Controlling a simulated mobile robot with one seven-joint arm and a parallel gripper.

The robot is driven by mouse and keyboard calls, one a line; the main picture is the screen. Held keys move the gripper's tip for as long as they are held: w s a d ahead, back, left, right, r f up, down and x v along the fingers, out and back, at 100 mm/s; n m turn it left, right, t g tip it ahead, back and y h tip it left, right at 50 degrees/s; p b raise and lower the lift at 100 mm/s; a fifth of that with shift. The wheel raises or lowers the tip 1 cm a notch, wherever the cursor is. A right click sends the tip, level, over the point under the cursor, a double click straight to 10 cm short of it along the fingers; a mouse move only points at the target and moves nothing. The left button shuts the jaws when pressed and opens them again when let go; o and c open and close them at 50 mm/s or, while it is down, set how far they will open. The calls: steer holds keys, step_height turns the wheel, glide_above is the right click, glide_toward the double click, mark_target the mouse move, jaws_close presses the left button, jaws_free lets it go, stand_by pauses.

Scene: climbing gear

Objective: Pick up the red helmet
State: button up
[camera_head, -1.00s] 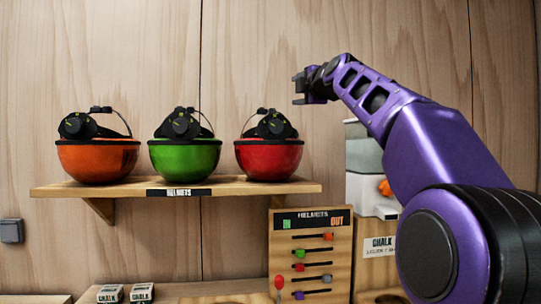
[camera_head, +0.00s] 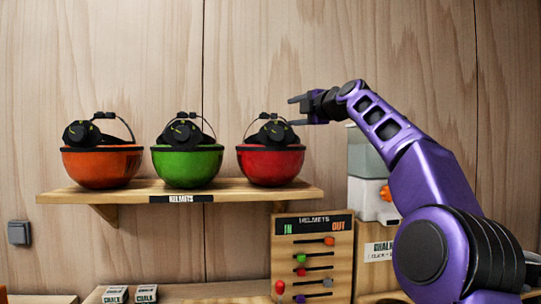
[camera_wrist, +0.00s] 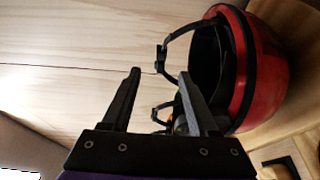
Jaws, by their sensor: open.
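The red helmet (camera_head: 270,166) sits upside down at the right end of the wooden shelf (camera_head: 240,192), with black straps and a dark headlamp-like part on top. In the wrist view the red helmet (camera_wrist: 268,75) fills the upper right, its open side and strap facing the fingers. My gripper (camera_head: 292,111) is open and empty, just right of and above the helmet's rim, pointing left. In the wrist view my gripper's two fingers (camera_wrist: 160,88) are spread, the right one close to the helmet's opening. Whether it touches cannot be told.
A green helmet (camera_head: 187,168) and an orange helmet (camera_head: 102,168) stand to the left on the same shelf. A slider board (camera_head: 312,255) is below the shelf. A clear-topped dispenser (camera_head: 366,175) stands under my arm. The wall above the helmets is clear.

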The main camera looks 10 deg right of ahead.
mark_target(276, 116)
steer(key=p+x, duration=0.6)
steer(key=x, duration=0.2)
steer(key=shift+w, duration=0.25)
steer(key=shift+w+a+f, duration=0.15)
steer(key=shift+w+a, duration=0.05)
steer(key=shift+w, duration=0.25)
jaws_close()
stand_by(0.9)
